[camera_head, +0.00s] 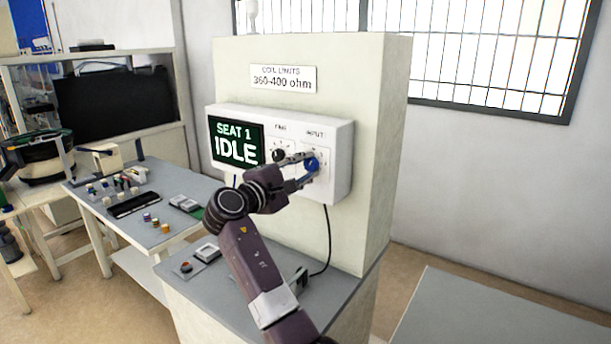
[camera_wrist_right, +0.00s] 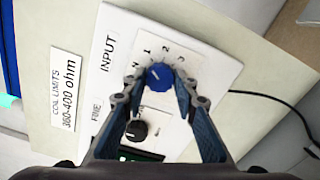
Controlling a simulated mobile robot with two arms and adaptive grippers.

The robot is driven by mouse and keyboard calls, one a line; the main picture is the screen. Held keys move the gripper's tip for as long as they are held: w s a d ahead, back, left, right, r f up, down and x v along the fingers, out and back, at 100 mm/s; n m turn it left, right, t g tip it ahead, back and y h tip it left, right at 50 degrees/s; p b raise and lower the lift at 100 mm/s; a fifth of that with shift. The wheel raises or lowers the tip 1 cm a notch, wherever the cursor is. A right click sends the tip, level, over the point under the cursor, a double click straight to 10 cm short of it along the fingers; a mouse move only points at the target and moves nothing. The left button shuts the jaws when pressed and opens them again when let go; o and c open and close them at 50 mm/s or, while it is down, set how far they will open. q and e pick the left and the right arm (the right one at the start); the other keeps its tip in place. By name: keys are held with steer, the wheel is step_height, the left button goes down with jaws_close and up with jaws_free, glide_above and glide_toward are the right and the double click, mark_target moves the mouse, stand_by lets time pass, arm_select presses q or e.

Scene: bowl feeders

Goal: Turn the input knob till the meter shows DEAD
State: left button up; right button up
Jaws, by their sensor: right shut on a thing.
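The white meter box (camera_head: 343,176) is mounted on a pale panel. Its dark display (camera_head: 237,144) reads "SEAT 1 IDLE". The blue input knob (camera_head: 311,163) is at the right of the box, under the word INPUT. In the right wrist view the blue knob (camera_wrist_right: 159,77) has numbers around it, with 1, 2 and others readable. My right gripper (camera_head: 306,168) is at the knob, its fingers (camera_wrist_right: 159,84) shut on opposite sides of it. A black knob (camera_head: 278,155) labelled FINE sits left of the input knob. My left gripper is not in view.
A sign (camera_head: 283,79) above the box reads "COIL LIMITS 360-400 ohm". A black cable (camera_head: 328,240) hangs from the box. A grey bench (camera_head: 232,285) below holds a red button unit (camera_head: 186,267). A side table at left carries small parts.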

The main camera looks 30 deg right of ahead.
steer(key=shift+f+m+b, duration=0.2)
steer(key=shift+m+b, duration=0.2)
steer(key=shift+m, duration=0.2)
steer(key=o, duration=1.2)
steer(key=shift+r, duration=0.15)
steer(key=shift+c, duration=0.2)
steer(key=v, duration=1.2)
steer(key=shift+s, duration=0.1)
